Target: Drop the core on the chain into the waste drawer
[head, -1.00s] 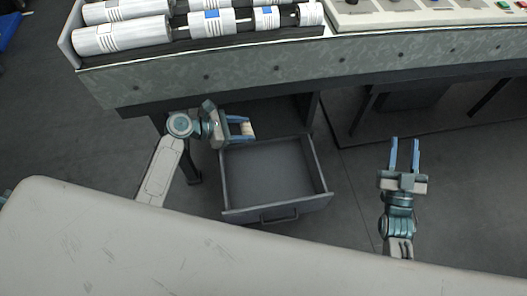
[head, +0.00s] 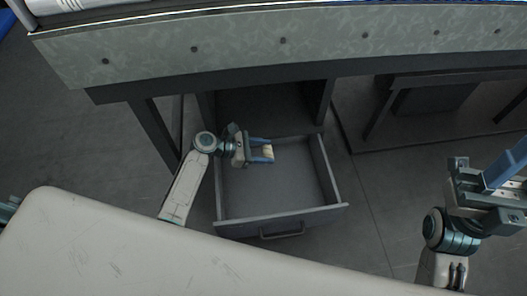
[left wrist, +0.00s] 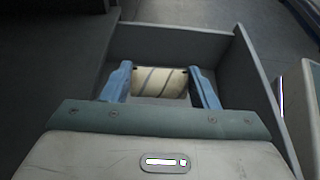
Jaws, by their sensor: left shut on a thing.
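The core (left wrist: 160,82) is a short cream roll with dark slanted stripes. In the left wrist view it lies crosswise between the two blue fingers of my left gripper (left wrist: 162,88), which is shut on it. In the head view my left gripper (head: 262,151) holds the core (head: 268,153) over the left back part of the open waste drawer (head: 290,222). The grey drawer's inside looks empty. My right gripper (head: 507,165) is at the right edge of the head view, partly cut off, and its finger gap cannot be made out.
The machine's long speckled front panel (head: 330,45) runs above the drawer. A dark leg (head: 153,130) stands left of the drawer. My pale body covers the lower left. The floor (head: 385,190) right of the drawer is clear.

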